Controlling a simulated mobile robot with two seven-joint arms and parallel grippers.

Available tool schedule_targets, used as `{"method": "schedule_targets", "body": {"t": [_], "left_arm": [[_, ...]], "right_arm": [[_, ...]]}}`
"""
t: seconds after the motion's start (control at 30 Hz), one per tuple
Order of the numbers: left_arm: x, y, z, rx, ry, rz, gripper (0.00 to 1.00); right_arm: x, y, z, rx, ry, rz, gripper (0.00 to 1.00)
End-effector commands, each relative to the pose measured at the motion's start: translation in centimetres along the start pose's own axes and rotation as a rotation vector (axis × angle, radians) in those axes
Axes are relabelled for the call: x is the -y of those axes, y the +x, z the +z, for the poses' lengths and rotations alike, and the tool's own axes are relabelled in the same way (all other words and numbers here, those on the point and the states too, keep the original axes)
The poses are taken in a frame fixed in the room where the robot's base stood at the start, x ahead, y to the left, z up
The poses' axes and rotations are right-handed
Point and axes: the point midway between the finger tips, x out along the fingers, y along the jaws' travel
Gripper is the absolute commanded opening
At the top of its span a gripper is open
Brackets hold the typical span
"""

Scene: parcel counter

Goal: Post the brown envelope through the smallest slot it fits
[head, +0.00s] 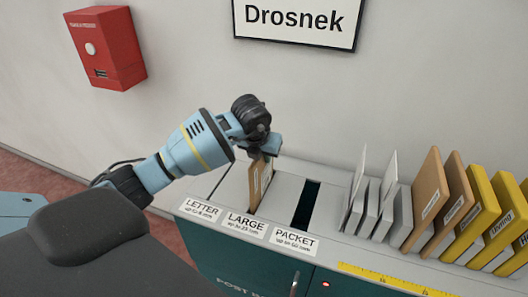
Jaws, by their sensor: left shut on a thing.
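The brown envelope (256,188) is upright in my left gripper (264,155), which is shut on its top edge. It stands at the middle slot of the post box (330,250), behind the LARGE label (246,222). Its lower edge meets the slot line; I cannot tell how deep it sits. To its left is a thin slot (218,181) behind the LETTER label (202,210). To its right is the wide dark PACKET slot (305,206), behind the PACKET label (295,240). My right gripper is not in view.
Several white, brown and yellow envelopes (430,190) stand in a row on the right of the counter top. A yellow ruler strip (390,281) runs along the front edge. A red box (105,47) and a "Drosnek" sign (298,20) are on the wall.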

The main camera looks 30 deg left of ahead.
Motion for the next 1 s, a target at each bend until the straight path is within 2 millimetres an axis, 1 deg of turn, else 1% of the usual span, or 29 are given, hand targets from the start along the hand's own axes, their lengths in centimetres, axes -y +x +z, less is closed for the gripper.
{"method": "schedule_targets", "body": {"t": [0.1, 0.3, 0.77, 0.8, 0.97, 1.0], "left_arm": [[0.0, 0.7, -0.3, -0.002, 0.000, 0.001, 0.00], [0.0, 1.3, -0.5, 0.000, 0.000, 0.000, 0.00], [0.0, 1.5, -0.6, 0.001, -0.001, 0.000, 0.00], [0.0, 1.5, -0.6, 0.001, -0.001, 0.000, 0.17], [0.0, 1.5, -0.6, 0.001, -0.001, 0.000, 0.38], [0.0, 1.5, -0.6, 0.001, -0.001, 0.000, 0.39]], "right_arm": [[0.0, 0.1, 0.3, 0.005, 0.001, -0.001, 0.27], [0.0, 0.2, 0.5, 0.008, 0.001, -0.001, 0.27], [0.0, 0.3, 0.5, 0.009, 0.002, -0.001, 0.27], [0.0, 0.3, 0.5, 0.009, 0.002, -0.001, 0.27], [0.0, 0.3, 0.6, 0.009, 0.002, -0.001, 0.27], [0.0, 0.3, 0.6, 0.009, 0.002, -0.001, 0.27]]}}
